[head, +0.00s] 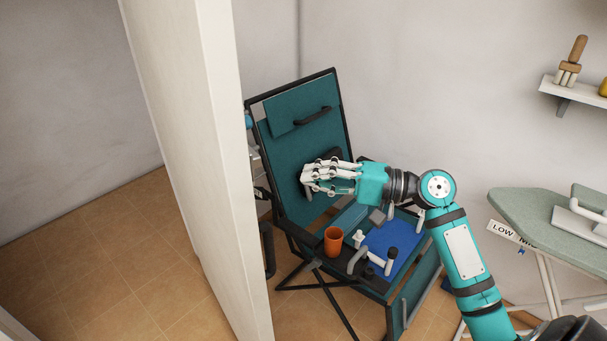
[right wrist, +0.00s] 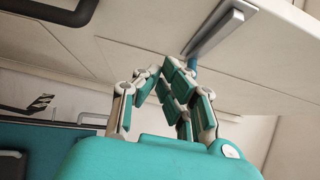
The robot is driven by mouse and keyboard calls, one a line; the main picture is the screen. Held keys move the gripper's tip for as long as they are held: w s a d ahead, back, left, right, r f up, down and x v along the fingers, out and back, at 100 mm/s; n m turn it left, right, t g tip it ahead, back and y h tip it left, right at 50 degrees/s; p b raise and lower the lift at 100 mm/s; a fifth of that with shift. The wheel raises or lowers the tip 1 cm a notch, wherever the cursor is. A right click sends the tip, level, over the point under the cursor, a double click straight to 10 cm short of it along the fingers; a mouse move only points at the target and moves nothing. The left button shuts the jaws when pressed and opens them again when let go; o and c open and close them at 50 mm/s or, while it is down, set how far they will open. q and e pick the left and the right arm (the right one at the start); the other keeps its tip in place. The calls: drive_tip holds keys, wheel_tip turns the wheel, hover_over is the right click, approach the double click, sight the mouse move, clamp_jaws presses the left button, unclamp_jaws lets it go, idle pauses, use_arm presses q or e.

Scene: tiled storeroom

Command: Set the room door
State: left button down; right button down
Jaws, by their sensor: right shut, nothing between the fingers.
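The room door (head: 205,150) is a tall off-white panel that stands open on the left of the head view, its edge turned towards me. In the right wrist view a pale panel (right wrist: 130,55), apparently the door's face, carries a grey plate (right wrist: 222,30) with a blue part below it, which looks like the handle. My right gripper (head: 308,178) is shut and empty, to the right of the door edge and apart from it in the picture. It also shows in the right wrist view (right wrist: 160,75), its fingertips together below the plate. My left gripper is not in view.
A green folding chair (head: 292,178) stands behind the gripper, with an orange cup (head: 333,240) and a blue item (head: 392,248) on it. An ironing board (head: 535,212) stands at the right, below a wall shelf (head: 560,90). Tiled floor (head: 110,250) left of the door is clear.

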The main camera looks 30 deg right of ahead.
drive_tip(key=w+a+p, duration=0.4)
drive_tip(key=a, duration=0.6)
drive_tip(key=shift+w+p, duration=0.35)
drive_tip(key=shift+p, duration=0.05)
